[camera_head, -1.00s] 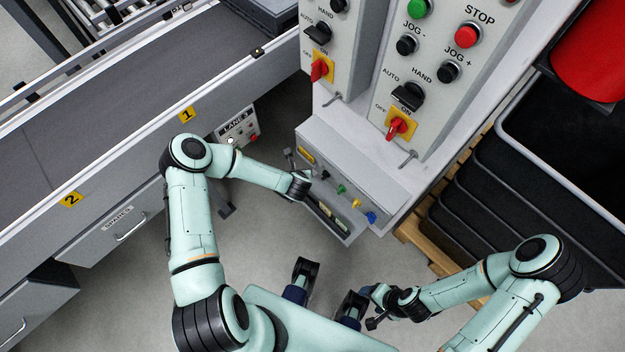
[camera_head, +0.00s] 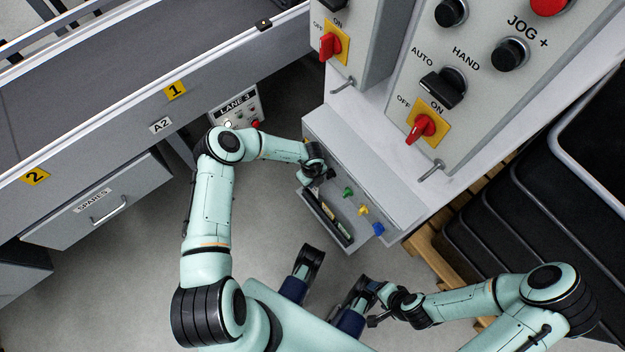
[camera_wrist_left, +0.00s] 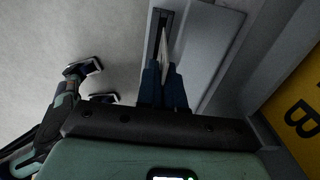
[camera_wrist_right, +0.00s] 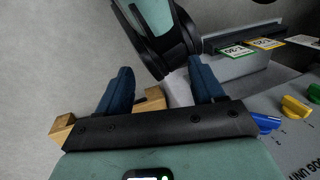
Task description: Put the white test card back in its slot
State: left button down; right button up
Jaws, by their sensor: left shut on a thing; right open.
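My left gripper (camera_head: 328,176) is at the far end of the card tray (camera_head: 350,243) on the front of the grey control box. In the left wrist view its blue fingers (camera_wrist_left: 163,80) are shut on a thin white card (camera_wrist_left: 166,40), seen nearly edge-on beside a dark groove (camera_wrist_left: 155,38). I cannot tell whether its lower edge is inside the groove. The right wrist view shows a green-edged card (camera_wrist_right: 235,50), a yellow-edged card (camera_wrist_right: 266,43) and a pale card (camera_wrist_right: 303,41) along the tray. My right gripper (camera_wrist_right: 162,85) is open and empty, low and apart from the tray.
Green (camera_head: 348,192), yellow (camera_head: 363,210) and blue (camera_head: 378,229) knobs stand on the box close to the tray. A switch panel (camera_head: 470,90) rises behind. Black crates (camera_head: 530,190) on a wooden pallet (camera_head: 432,252) are at right. A conveyor (camera_head: 100,90) runs at left.

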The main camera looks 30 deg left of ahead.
aim_at(312, 190)
pick_arm(q)
notch_tip(312, 190, down, 3)
jog(key=shift+r+b, duration=0.2)
jog(key=shift+b, duration=0.7)
jog(key=shift+f+b, duration=0.4)
jog(key=shift+f, duration=0.05)
pick_arm(e)
jog(key=w+d+f+t, duration=0.1)
jog(key=w+d+f, duration=0.1)
jog(key=w+f, duration=0.1)
jog(key=shift+w+f+t+h, duration=0.3)
jog(key=shift+w+h, duration=0.1)
jog(key=shift+w, duration=0.4)
pick_arm(q)
jog(key=shift+p, duration=0.45)
pick_arm(e)
jog(key=shift+d+r, duration=0.1)
jog(key=shift+r, duration=0.45)
pick_arm(q)
jog(key=shift+f, duration=0.15)
pick_arm(e)
jog(key=shift+f, duration=0.1)
pick_arm(q)
jog(key=shift+f+b, duration=1.35)
jog(key=shift+f, duration=1)
pick_arm(e)
notch_tip(312, 190, down, 3)
pick_arm(q)
jog(key=c, duration=0.8)
grip_release()
